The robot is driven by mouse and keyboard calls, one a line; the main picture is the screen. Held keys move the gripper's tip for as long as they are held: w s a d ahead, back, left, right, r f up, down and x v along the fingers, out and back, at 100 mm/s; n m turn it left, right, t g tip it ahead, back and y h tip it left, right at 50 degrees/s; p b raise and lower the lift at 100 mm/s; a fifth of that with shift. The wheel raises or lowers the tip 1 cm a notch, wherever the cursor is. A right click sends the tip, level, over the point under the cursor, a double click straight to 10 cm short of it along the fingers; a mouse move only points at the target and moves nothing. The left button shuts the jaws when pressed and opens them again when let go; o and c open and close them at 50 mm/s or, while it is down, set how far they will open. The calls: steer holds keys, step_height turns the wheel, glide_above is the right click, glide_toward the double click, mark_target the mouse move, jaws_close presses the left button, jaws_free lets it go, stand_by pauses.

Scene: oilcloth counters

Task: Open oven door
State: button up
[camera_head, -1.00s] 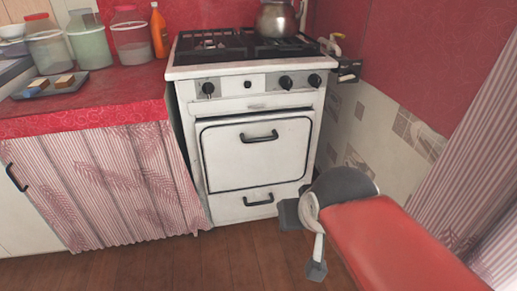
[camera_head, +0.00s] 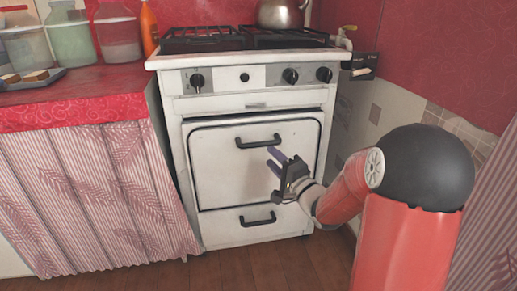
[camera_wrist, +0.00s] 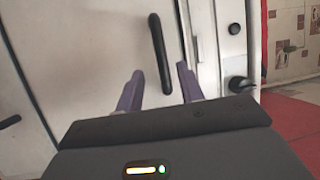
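The white oven stands at the centre of the head view, its door (camera_head: 225,175) shut. The black bar handle (camera_head: 258,142) runs across the door's upper part. My gripper (camera_head: 275,160) is in front of the door, just below and right of the handle, with its purple fingers pointing at the door. In the wrist view, the fingers (camera_wrist: 157,88) are apart with nothing held between them. The handle (camera_wrist: 160,54) appears upright there, its lower end between the fingertips in the picture. I cannot tell whether the fingers touch it or are still short of it.
A second black handle (camera_head: 257,217) is on the drawer below the door. Knobs (camera_head: 290,76) line the front panel, and a kettle (camera_head: 282,13) stands on the stove. A curtained counter (camera_head: 85,200) is close on the left. Wooden floor (camera_head: 270,265) lies clear in front.

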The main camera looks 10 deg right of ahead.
mark_target(261, 146)
steer(key=x, duration=0.7)
steer(key=shift+w+a+r, duration=0.15)
steer(key=shift+w, duration=0.15)
jaws_close()
